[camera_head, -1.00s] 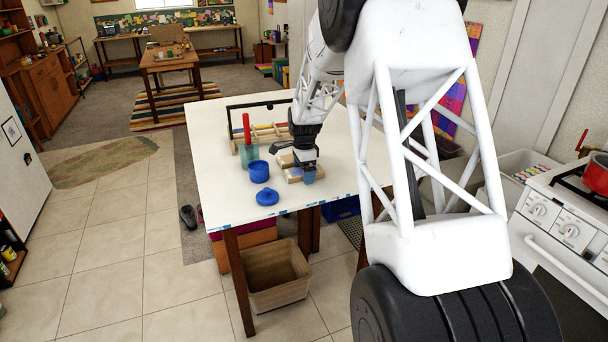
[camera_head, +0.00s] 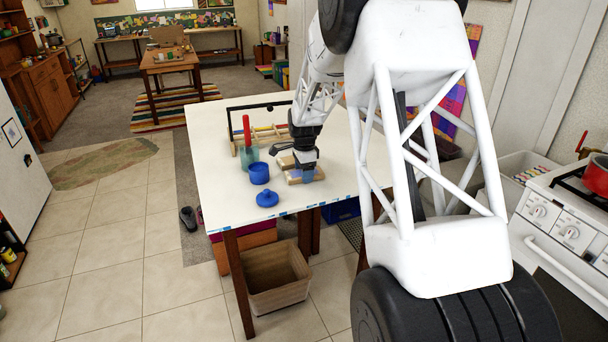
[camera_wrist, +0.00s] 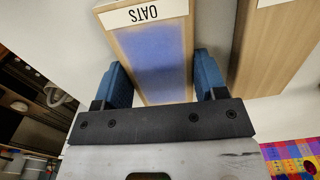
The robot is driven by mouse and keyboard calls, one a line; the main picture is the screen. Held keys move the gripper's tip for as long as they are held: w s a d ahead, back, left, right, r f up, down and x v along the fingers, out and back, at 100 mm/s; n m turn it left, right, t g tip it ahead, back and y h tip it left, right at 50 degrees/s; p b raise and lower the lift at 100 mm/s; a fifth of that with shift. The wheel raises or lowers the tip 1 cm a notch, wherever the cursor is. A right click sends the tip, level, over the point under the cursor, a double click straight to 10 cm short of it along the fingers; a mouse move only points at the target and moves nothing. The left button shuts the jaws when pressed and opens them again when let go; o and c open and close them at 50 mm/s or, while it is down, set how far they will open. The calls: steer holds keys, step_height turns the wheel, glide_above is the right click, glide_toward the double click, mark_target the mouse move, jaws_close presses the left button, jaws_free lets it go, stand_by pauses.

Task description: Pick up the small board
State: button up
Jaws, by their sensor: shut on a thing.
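The small board (camera_wrist: 150,60) shows in the wrist view as a light wooden piece with a blue-violet face. A white label on it reads "OATS" upside down. My gripper (camera_wrist: 163,82) has its blue finger pads on both sides of the board's near part and is shut on it. In the head view my gripper (camera_head: 307,172) is low at the table's front half, pointing down. It partly hides the wooden pieces there, and I cannot tell whether the board is clear of the table.
A second wooden piece (camera_wrist: 275,45) lies to the right in the wrist view.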

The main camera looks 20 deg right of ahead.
steer(key=shift+r, duration=0.15)
steer(key=shift+r, duration=0.55)
steer(key=shift+s+a+r, duration=0.1)
steer(key=shift+s+r, duration=0.15)
steer(key=shift+r, duration=0.3)
steer(key=shift+s+r, duration=0.2)
steer(key=shift+r, duration=0.35)
steer(key=s+a+r, duration=0.1)
steer(key=s+a, duration=0.2)
steer(key=s, duration=1.1)
steer(key=shift+s+r, duration=0.2)
steer(key=shift+s, duration=0.2)
steer(key=shift+a, duration=0.1)
